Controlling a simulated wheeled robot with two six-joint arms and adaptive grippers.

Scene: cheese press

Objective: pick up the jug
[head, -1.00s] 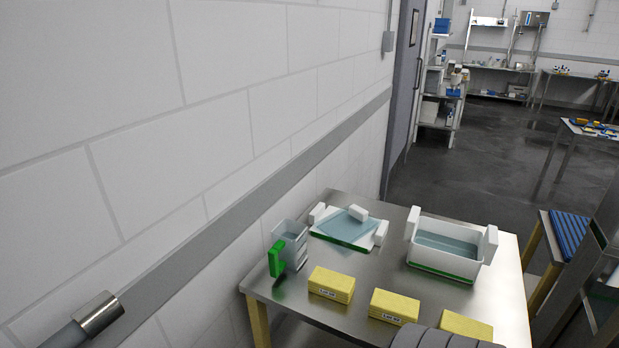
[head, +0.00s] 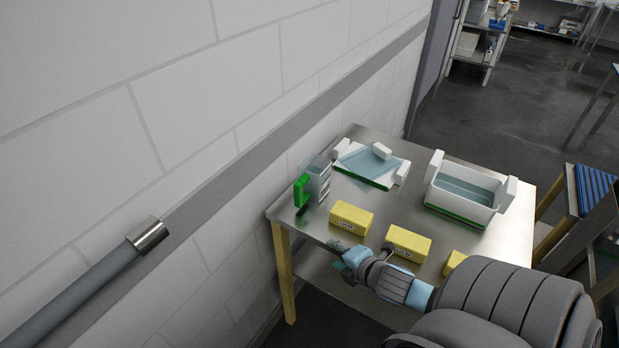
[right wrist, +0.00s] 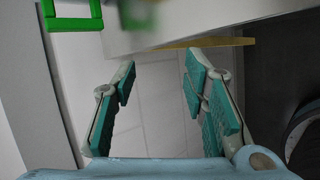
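The jug (head: 319,176) is a clear container with a green handle (head: 301,191). It stands upright at the left end of the steel table (head: 480,238), near the wall, with its handle toward the left front. My right gripper (head: 343,254) is at the table's front edge, in front of and to the right of the jug, not touching it. In the right wrist view my right gripper (right wrist: 160,68) is open with nothing between its teal-padded fingers. Part of the green handle (right wrist: 74,23) shows at the top left there, beyond the fingertips. My left gripper is not in view.
Yellow blocks (head: 351,217) line the table's front. A white tray with a clear sheet (head: 372,163) lies behind them, and a white tub (head: 463,196) stands at right. The wall (head: 200,110) is close on the left, with a grey rail (head: 80,293) along it.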

